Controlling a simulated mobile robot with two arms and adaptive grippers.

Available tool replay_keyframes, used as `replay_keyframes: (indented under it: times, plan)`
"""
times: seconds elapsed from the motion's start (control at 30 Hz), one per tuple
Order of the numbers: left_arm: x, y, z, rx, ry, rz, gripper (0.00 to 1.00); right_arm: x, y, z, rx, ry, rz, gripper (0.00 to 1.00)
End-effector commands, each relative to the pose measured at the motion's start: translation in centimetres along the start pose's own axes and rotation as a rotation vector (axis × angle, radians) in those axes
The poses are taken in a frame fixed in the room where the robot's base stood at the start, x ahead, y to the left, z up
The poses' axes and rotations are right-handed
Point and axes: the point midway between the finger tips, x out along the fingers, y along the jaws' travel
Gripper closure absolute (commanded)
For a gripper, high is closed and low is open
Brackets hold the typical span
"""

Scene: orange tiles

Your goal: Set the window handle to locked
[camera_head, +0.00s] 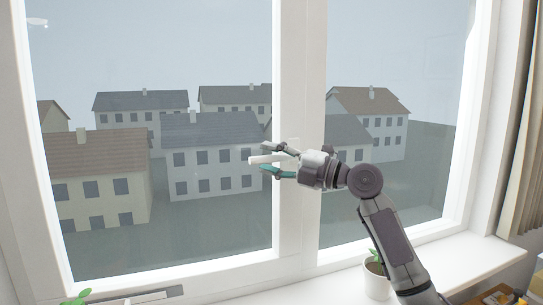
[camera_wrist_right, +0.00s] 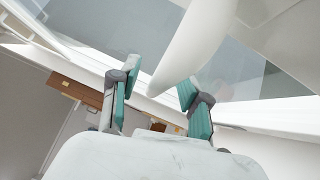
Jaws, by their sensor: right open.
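The white window handle (camera_head: 257,160) lies roughly level in the head view, its free end pointing left from the white centre post (camera_head: 293,80). My right gripper (camera_head: 268,159) reaches in from the right and is open, with one finger above the handle and one below. In the right wrist view the handle (camera_wrist_right: 192,42) comes down from the top, and its tip lies between the two open fingers (camera_wrist_right: 158,80). A gap shows on the left side; contact on the right cannot be told. The handle's base is partly hidden by my gripper. My left gripper is not in view.
A white pot with a green plant (camera_head: 376,280) stands on the sill (camera_head: 465,262) beside my right forearm. Another green plant (camera_head: 77,298) shows at the lower left. A beige curtain (camera_head: 522,140) hangs at the right. Houses are seen through the glass.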

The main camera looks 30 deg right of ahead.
Motion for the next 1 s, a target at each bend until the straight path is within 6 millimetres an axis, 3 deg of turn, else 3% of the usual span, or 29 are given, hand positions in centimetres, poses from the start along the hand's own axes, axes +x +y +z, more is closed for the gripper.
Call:
replay_keyframes:
  times: [0.17, 0.43, 1.0]
  plan:
    - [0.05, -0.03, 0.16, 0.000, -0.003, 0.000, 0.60, -0.03, -0.02, 0.00, 0.000, 0.000, 0.000, 0.57]
    - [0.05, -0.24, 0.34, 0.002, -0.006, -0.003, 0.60, -0.05, -0.02, 0.00, 0.000, 0.000, 0.000, 1.00]
    - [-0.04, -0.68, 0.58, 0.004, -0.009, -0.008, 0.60, 0.40, -0.23, -0.93, -0.035, 0.011, -0.033, 1.00]
